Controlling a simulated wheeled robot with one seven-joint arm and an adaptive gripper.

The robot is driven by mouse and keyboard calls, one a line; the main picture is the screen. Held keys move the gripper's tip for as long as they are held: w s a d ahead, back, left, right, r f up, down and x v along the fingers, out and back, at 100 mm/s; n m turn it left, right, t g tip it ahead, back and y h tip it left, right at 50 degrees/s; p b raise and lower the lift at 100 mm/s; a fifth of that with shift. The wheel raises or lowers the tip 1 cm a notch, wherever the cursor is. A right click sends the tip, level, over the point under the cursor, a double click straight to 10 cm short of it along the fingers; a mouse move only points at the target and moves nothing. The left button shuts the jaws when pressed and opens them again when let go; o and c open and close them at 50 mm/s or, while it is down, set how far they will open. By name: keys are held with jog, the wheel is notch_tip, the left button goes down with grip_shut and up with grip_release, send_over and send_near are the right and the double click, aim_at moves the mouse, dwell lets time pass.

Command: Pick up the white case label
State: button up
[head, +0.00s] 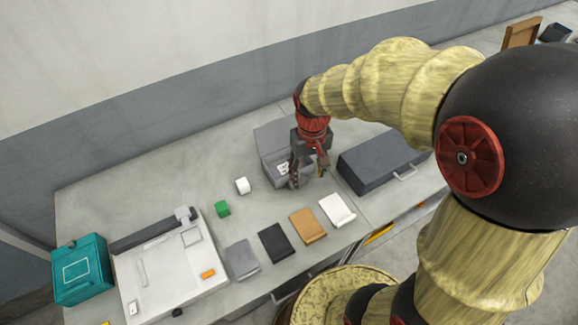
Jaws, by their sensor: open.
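Two white pieces could be the white case label, and I cannot tell which. A flat white piece (337,210) lies at the right end of a row on the table. A small white block (242,186) stands farther back, left of my gripper. My gripper (308,179) is open and points down in front of an open grey case (270,138), behind the flat white piece. It appears empty and hides part of the case. Some white shows inside the case, too small to make out.
Left of the flat white piece lie an orange-brown piece (307,226), a black one (276,243) and a grey one (242,260). A green block (222,209), a white tray-like board (150,287), a teal box (82,269) and a closed dark case (375,160) also stand here.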

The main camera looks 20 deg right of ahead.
jog(key=shift+o, duration=0.2)
jog(key=shift+n+g, duration=0.5)
jog(key=shift+g, duration=0.1)
jog(key=w+f, duration=0.3)
jog(key=f, duration=0.1)
jog(key=w+f+p, duration=0.1)
jog(key=w+f, duration=0.2)
jog(key=f, duration=0.1)
jog(key=w+f+p, duration=0.1)
jog(key=w+f, duration=0.3)
jog(key=f, duration=0.1)
jog(key=shift+w, duration=0.1)
jog(key=w, duration=0.1)
jog(key=w+f, duration=0.1)
jog(key=shift+w+f, duration=0.15)
jog(key=shift+w, duration=0.15)
jog(key=shift+n+t, duration=0.4)
jog(key=shift+t, duration=0.3)
jog(key=w, duration=0.2)
jog(key=w+r, duration=0.1)
jog(key=w, duration=0.1)
jog(key=shift+s+f, duration=0.1)
jog(key=shift+f, duration=0.1)
notch_tip(320, 180, down, 7)
jog(key=shift+f+b, duration=0.15)
jog(key=shift+b, duration=0.3)
jog(key=shift+c, duration=0.2)
jog(key=c, duration=0.9)
